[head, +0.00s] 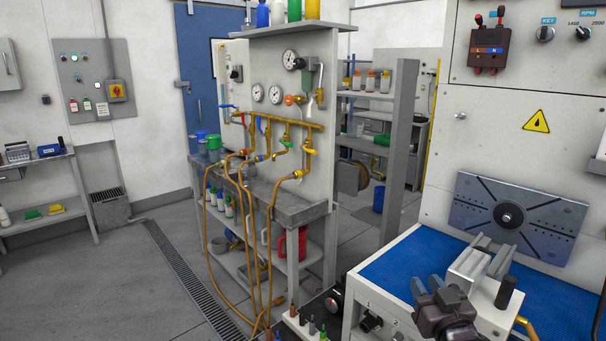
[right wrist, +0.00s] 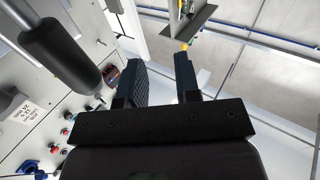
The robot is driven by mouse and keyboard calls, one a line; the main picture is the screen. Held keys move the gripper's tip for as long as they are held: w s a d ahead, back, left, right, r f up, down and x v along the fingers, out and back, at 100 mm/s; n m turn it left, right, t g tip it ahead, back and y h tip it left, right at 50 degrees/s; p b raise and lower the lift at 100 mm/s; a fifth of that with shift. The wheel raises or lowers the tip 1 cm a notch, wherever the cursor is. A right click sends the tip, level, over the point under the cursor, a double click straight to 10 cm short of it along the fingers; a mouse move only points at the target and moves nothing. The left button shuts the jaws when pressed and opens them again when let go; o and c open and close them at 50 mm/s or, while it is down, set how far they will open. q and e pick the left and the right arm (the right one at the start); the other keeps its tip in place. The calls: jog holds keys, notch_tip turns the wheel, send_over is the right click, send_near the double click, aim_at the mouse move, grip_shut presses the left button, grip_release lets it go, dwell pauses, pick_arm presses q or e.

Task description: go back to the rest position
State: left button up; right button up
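My right gripper (head: 427,285) is at the lower right of the head view, over the front part of the blue-topped bench (head: 400,262). In the right wrist view its two dark fingers (right wrist: 160,62) stand apart with nothing between them, so it is open and empty. My left gripper is in neither view.
A grey clamp-like fixture (head: 470,265) with a black handle (head: 507,292) is close beside my right gripper. A slotted metal plate (head: 515,218) leans behind it. A dark cylinder (right wrist: 58,50) is near in the wrist view. A hose-covered test stand (head: 265,205) is left; open floor lies beyond.

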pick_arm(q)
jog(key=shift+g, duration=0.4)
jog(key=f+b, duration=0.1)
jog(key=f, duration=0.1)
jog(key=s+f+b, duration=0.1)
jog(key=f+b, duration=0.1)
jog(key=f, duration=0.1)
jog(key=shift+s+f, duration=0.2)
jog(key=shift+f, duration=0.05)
pick_arm(e)
jog(key=s+d+f+g+h, duration=0.2)
jog(key=s+f+g, duration=0.5)
jog(key=s+f, duration=2.1)
notch_tip(320, 180, down, 3)
jog(key=shift+d+r+m+g, duration=0.15)
jog(key=shift+d+m+g, duration=0.15)
jog(key=shift+d, duration=0.15)
jog(key=shift+o, duration=0.2)
